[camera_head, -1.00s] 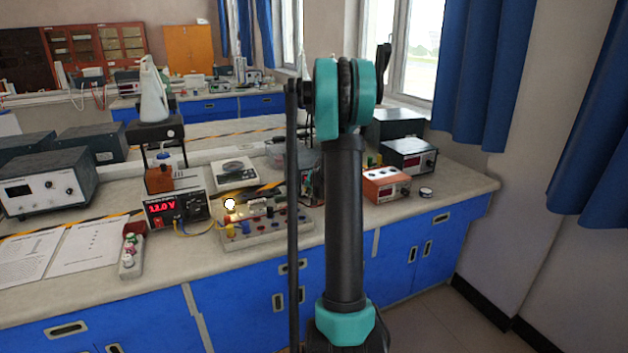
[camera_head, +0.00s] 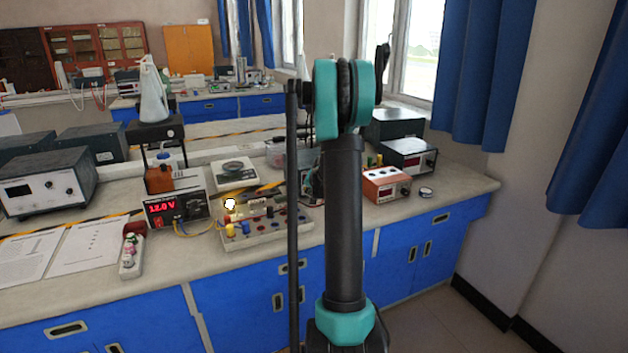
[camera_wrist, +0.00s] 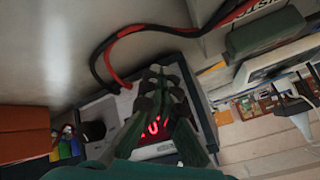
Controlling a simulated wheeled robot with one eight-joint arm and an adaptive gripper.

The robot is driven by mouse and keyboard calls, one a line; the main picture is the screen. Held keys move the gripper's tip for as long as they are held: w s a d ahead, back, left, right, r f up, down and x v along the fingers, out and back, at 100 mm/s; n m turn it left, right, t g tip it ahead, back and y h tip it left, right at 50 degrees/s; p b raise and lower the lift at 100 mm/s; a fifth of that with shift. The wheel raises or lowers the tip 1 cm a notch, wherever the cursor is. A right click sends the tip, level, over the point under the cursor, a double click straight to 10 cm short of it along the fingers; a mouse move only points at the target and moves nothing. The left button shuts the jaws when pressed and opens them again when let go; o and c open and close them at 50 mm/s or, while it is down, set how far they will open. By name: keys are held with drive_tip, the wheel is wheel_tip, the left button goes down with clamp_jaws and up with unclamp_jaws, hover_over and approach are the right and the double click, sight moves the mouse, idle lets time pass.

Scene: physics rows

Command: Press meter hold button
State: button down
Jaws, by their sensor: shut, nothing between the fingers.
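In the wrist view, a dark-framed meter (camera_wrist: 167,151) with lit red digits lies just beyond my gripper (camera_wrist: 160,72). My fingers are shut and empty, and they cross in front of its face, covering parts of the digits and panel. A red and a black cable run to this instrument. I cannot make out the hold button, nor whether the fingertips touch the panel. In the head view, my arm hides the gripper and much of what lies behind it.
An orange box (camera_wrist: 22,133) and coloured terminals stand left of the meter in the wrist view. On the bench (camera_head: 465,185) in the head view are a 12.0 V supply (camera_head: 178,212), a circuit board (camera_head: 265,232), a scale (camera_head: 233,170) and an orange-faced instrument (camera_head: 386,186).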

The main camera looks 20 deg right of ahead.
drive_tip(key=shift+s, duration=0.2)
drive_tip(key=shift+s+d, duration=0.15)
drive_tip(key=shift+s, duration=2.9)
drive_tip(key=s+a+r+n, duration=0.1)
drive_tip(key=s+a, duration=0.1)
drive_tip(key=a, duration=0.1)
drive_tip(key=s+a+r+n, duration=0.1)
drive_tip(key=s+a, duration=0.1)
drive_tip(key=a, duration=0.1)
drive_tip(key=s+a+r, duration=0.1)
drive_tip(key=s+a, duration=0.1)
drive_tip(key=a, duration=0.1)
drive_tip(key=shift+a+r+n+g, duration=0.2)
drive_tip(key=shift+a+n+g, duration=0.1)
drive_tip(key=shift+n, duration=0.1)
drive_tip(key=s+a+n+g, duration=0.1)
drive_tip(key=s+a+n, duration=0.2)
drive_tip(key=s+a, duration=0.45)
drive_tip(key=s+a+n, duration=0.3)
drive_tip(key=s+a, duration=0.1)
drive_tip(key=s, duration=0.6)
drive_tip(key=s+f+g, duration=0.2)
drive_tip(key=s+f, duration=0.3)
drive_tip(key=s, duration=0.5)
drive_tip(key=shift+f+m+g+y, duration=0.3)
drive_tip(key=shift+f, duration=0.05)
